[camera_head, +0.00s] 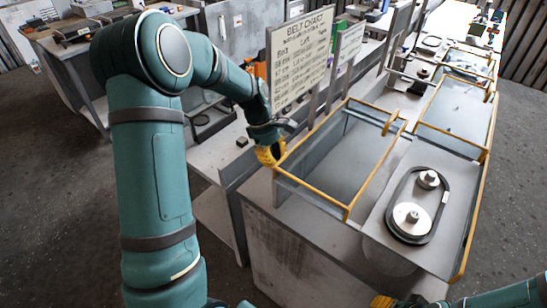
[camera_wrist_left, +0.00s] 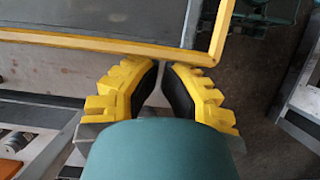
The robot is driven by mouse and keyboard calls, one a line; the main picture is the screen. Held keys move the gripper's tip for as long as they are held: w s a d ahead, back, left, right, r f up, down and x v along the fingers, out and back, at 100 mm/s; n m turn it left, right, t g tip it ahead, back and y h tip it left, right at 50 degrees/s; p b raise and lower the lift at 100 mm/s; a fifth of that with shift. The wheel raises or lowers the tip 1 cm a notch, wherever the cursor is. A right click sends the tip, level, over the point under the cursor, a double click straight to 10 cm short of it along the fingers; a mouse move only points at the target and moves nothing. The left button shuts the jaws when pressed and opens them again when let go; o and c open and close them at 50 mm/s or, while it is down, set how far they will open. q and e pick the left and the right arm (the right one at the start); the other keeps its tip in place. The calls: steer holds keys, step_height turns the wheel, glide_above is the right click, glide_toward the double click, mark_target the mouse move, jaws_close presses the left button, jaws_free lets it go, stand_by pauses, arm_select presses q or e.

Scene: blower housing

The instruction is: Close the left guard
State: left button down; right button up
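A yellow-framed guard with a grey see-through panel (camera_head: 347,212) is at the near left of the long bench in the head view. It appears raised off the bench top, but I cannot tell its exact angle. Its yellow frame bar and corner (camera_wrist_left: 216,50) cross the top of the left wrist view. My left gripper (camera_head: 270,153) is at the guard's left corner. Its yellow fingers (camera_wrist_left: 161,68) are nearly together, just short of the bar, with nothing between them; contact is unclear. My right gripper (camera_head: 383,300) shows only partly at the bottom edge.
A plate with two metal pulleys and a black belt (camera_head: 410,205) is right of the guard. A second yellow-framed guard (camera_head: 455,105) is farther back. A lettered sign board (camera_head: 300,55) stands close behind my left gripper. Open floor (camera_head: 60,200) is at the left.

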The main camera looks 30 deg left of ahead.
mark_target(343, 192)
arm_select(q)
steer(key=shift+d, duration=0.1)
steer(key=s+d+p, duration=0.2)
steer(key=d+p, duration=0.2)
steer(key=d, duration=2.1)
steer(key=shift+a+p, duration=0.1)
steer(key=shift+p, duration=0.2)
steer(key=shift+w+a, duration=0.1)
steer(key=shift+a, duration=0.15)
steer(key=a, duration=0.1)
steer(key=a+r, duration=0.1)
steer(key=a, duration=0.2)
steer(key=shift+w+r+p, duration=0.15)
steer(key=shift+r+p, duration=0.1)
steer(key=shift+p, duration=0.05)
steer(key=v, duration=0.8)
steer(key=shift+r, duration=0.2)
